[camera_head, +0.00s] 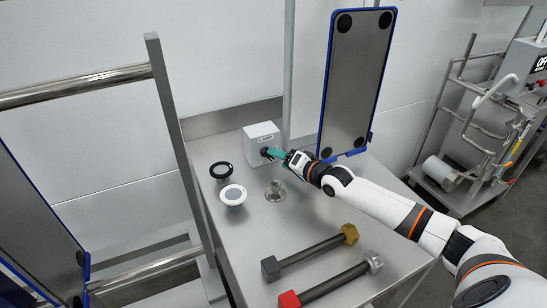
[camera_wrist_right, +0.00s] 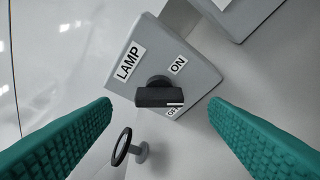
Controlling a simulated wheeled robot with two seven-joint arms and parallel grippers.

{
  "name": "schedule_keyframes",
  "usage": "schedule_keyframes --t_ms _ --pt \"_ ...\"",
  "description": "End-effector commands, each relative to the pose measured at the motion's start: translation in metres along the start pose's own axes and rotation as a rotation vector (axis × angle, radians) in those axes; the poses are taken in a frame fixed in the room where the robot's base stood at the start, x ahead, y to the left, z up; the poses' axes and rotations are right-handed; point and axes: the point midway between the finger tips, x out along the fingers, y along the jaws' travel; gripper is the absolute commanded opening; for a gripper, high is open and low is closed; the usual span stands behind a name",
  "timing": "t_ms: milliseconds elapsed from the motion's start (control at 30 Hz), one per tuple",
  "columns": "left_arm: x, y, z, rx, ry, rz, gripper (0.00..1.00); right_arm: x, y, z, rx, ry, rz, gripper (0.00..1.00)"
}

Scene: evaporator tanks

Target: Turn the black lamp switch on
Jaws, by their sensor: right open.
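The grey lamp box (camera_head: 262,140) stands on the metal table against the back wall and carries a LAMP label. In the right wrist view, its black lamp switch (camera_wrist_right: 158,97) is a knob with a bar handle and a white mark at its right end. An ON label (camera_wrist_right: 178,65) shows above right of it. A second label (camera_wrist_right: 174,112), partly hidden by the knob, lies beside the white mark. My right gripper (camera_wrist_right: 160,108) is open, its green fingers on either side of the switch, apart from it. My left gripper is out of view.
A black-rimmed disc (camera_head: 221,170), a white disc (camera_head: 233,195) and a metal fitting (camera_head: 275,190) stand on the table near the box. Two bars with coloured ends lie in front. A blue-edged panel (camera_head: 357,80) stands right of the box, close to my right arm.

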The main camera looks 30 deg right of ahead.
Motion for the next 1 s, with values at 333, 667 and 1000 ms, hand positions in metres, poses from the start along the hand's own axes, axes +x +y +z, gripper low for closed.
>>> schedule_keyframes --t_ms 333,667,1000 --pt "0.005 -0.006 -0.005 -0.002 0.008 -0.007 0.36 0.037 0.001 0.0 -0.002 0.0 0.001 0.69" --pt "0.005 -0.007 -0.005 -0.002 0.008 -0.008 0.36 0.04 0.0 0.0 -0.002 0.0 0.0 0.69" --pt "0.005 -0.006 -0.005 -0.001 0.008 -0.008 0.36 0.039 0.0 0.0 -0.003 0.0 -0.001 0.24"
